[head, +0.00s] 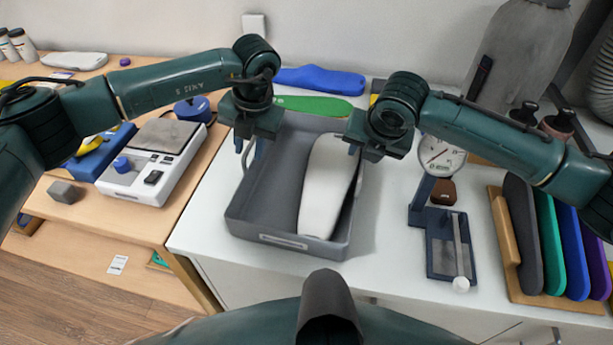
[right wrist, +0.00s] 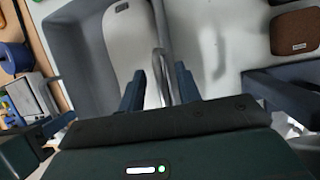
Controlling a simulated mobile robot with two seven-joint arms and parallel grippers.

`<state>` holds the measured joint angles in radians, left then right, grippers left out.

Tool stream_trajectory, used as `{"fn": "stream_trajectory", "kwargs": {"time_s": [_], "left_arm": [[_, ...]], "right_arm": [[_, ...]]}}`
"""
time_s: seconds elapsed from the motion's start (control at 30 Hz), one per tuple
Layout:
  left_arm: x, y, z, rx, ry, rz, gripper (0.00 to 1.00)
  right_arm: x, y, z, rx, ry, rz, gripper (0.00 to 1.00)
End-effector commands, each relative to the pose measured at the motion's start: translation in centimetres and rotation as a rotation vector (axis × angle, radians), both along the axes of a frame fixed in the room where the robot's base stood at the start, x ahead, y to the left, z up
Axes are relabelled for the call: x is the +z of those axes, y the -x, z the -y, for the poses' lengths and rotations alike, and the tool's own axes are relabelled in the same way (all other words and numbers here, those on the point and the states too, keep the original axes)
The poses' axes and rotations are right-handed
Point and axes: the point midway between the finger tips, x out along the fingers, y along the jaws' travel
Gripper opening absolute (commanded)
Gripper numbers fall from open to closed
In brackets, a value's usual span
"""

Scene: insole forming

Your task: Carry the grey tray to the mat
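The grey tray (head: 265,212) stands on the white counter in the middle of the head view. A long white foot-shaped piece (head: 322,190) lies in it. My left gripper (head: 249,148) is at the tray's left side, its fingers apart and astride the handle there. My right gripper (head: 357,150) is over the tray's right side. In the right wrist view its two blue fingers (right wrist: 160,88) stand either side of the tray's thin bar-like handle (right wrist: 162,50), with gaps showing. I cannot make out a mat with certainty.
A dial gauge press (head: 440,215) stands right of the tray. A wooden rack (head: 505,245) with coloured insoles is further right. Blue (head: 320,80) and green (head: 313,106) flat pieces lie behind the tray. A scale (head: 150,165) stands on the lower wooden table at left.

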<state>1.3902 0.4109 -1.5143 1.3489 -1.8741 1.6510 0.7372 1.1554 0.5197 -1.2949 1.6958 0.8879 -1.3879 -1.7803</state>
Motion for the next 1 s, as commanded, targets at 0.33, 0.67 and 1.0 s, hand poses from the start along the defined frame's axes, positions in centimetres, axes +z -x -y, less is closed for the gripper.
{"fn": "stream_trajectory", "kwargs": {"time_s": [0.33, 0.67, 1.0], "left_arm": [[-0.78, -0.02, -0.16, 0.0, 0.0, 0.0, 0.28], [-0.74, -0.03, -0.14, 0.0, 0.0, 0.0, 0.07], [-0.72, -0.03, -0.14, 0.0, 0.0, 0.0, 0.0]], "right_arm": [[-0.73, -0.3, -0.08, 0.001, 0.001, 0.001, 0.34], [-0.68, -0.29, -0.07, 0.001, 0.001, 0.001, 0.13], [-0.66, -0.29, -0.05, 0.001, 0.001, 0.001, 0.0]]}}
